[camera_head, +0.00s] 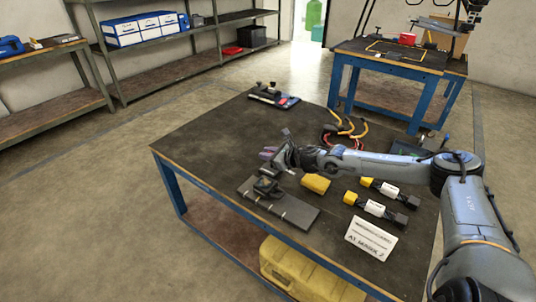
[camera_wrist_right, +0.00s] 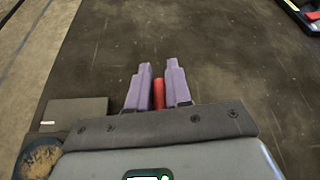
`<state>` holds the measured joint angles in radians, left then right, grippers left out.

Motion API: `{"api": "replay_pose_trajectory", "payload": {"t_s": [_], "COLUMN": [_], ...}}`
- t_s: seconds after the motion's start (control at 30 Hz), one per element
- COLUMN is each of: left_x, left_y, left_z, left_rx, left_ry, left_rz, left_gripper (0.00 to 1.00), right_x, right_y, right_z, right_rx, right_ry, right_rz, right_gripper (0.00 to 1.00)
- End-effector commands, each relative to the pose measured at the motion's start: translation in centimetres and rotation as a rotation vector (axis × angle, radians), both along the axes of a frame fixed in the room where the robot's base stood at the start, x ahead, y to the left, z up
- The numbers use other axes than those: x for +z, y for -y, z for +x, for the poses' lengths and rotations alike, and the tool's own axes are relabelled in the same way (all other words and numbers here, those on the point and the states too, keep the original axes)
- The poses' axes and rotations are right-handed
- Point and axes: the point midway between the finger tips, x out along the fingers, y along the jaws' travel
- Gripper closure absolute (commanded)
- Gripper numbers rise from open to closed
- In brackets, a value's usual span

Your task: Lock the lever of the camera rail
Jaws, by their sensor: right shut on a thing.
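The camera rail (camera_head: 300,212) is a dark flat plate near the front left of the table, with a small black mount (camera_head: 267,187) standing on it. My right gripper (camera_head: 273,148) is over the table just behind the mount. In the right wrist view its two purple fingers (camera_wrist_right: 158,80) are closed on a red piece (camera_wrist_right: 158,94), which looks like the lever. The gripper body hides the lower end of this piece, and I cannot tell whether the lever is locked. My left gripper is not in view.
A yellow block (camera_head: 315,184) and yellow-ended connectors (camera_head: 372,208) lie right of the rail, near a white label card (camera_head: 371,238). Cables (camera_head: 347,128) and a tool tray (camera_head: 274,98) lie farther back. The table's left part is clear.

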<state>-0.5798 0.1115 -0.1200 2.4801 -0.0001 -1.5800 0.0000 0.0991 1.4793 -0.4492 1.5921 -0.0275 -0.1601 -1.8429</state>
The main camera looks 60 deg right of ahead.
Motion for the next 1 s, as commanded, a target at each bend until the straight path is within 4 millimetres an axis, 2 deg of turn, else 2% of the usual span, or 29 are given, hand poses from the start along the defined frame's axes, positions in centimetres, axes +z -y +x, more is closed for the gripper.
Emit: {"api": "replay_pose_trajectory", "payload": {"t_s": [0.2, 0.23, 0.37, 0.77, 1.0], "left_x": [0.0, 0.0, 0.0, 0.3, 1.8], "left_y": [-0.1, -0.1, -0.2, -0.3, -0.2], "left_z": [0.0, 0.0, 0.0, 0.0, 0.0], "left_rx": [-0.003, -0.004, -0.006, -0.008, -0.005], "left_ry": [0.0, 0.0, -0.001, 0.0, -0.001], "left_rz": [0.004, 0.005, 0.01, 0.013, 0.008], "left_gripper": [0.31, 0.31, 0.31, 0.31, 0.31], "right_x": [0.1, 0.1, 0.1, 0.3, 1.2], "right_y": [0.1, 0.1, 0.0, 0.0, -0.1], "right_z": [0.0, 0.0, 0.0, -0.3, -2.2], "right_rx": [-0.002, 0.0, 0.0, 0.001, 0.002], "right_ry": [0.001, 0.002, 0.002, 0.001, -0.005], "right_rz": [-0.001, 0.0, 0.0, -0.001, -0.006], "right_gripper": [1.0, 0.8, 0.6, 0.59, 0.59]}}
